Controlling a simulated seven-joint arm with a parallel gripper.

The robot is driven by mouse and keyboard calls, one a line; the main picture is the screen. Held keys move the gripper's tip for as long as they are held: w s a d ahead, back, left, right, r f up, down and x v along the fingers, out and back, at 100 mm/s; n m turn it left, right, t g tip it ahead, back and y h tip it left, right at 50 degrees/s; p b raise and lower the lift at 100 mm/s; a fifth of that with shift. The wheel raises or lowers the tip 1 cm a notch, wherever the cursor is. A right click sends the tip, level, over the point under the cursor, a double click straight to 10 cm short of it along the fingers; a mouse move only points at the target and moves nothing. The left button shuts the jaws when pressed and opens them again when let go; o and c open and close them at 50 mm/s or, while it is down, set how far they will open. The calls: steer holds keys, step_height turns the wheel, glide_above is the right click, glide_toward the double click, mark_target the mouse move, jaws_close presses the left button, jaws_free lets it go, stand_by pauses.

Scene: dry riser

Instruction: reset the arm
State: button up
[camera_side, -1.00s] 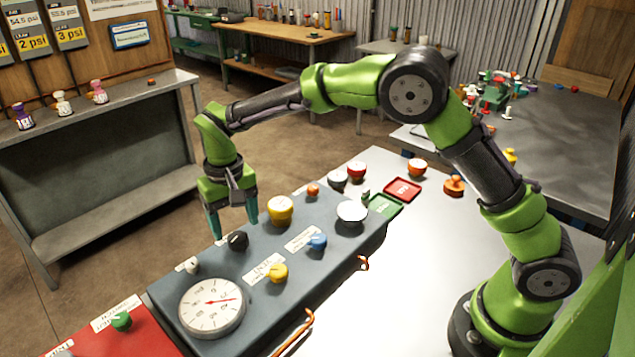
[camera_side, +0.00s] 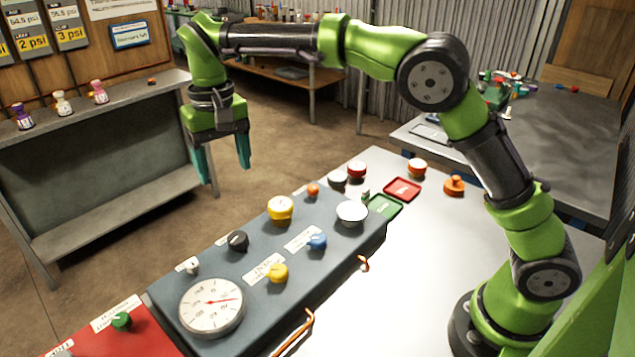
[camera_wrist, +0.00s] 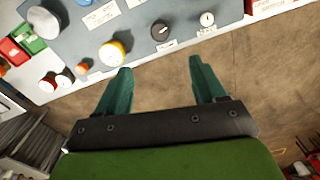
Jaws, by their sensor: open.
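My gripper (camera_side: 224,170) is open and empty, with its two teal fingers pointing down. In the side view it hangs in the air above and behind the grey-blue control panel (camera_side: 235,262), apart from everything. In the wrist view my gripper (camera_wrist: 160,80) has its fingers spread over bare floor, with the panel (camera_wrist: 180,12) beyond the fingertips. The large yellow knob (camera_side: 280,208) and the black knob (camera_side: 238,241) on the panel are the controls nearest below it.
The panel also carries a round gauge (camera_side: 211,306), a blue knob (camera_side: 317,242) and a smaller yellow knob (camera_side: 277,273). A grey shelf bench (camera_side: 110,165) with small figures stands at the left.

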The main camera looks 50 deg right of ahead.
steer(key=shift+w, duration=0.15)
steer(key=s+d+t, duration=0.2)
steer(key=s+d, duration=0.3)
steer(key=s, duration=0.3)
steer(key=s+d+m+t+y, duration=0.1)
steer(key=s+d, duration=0.3)
steer(key=s, duration=0.4)
steer(key=s+d+r+t+y, duration=0.1)
steer(key=s+d+t, duration=0.3)
steer(key=s, duration=0.4)
steer(key=shift+s+d+m, duration=0.25)
steer(key=shift+d+m, duration=0.05)
steer(key=shift+d, duration=0.55)
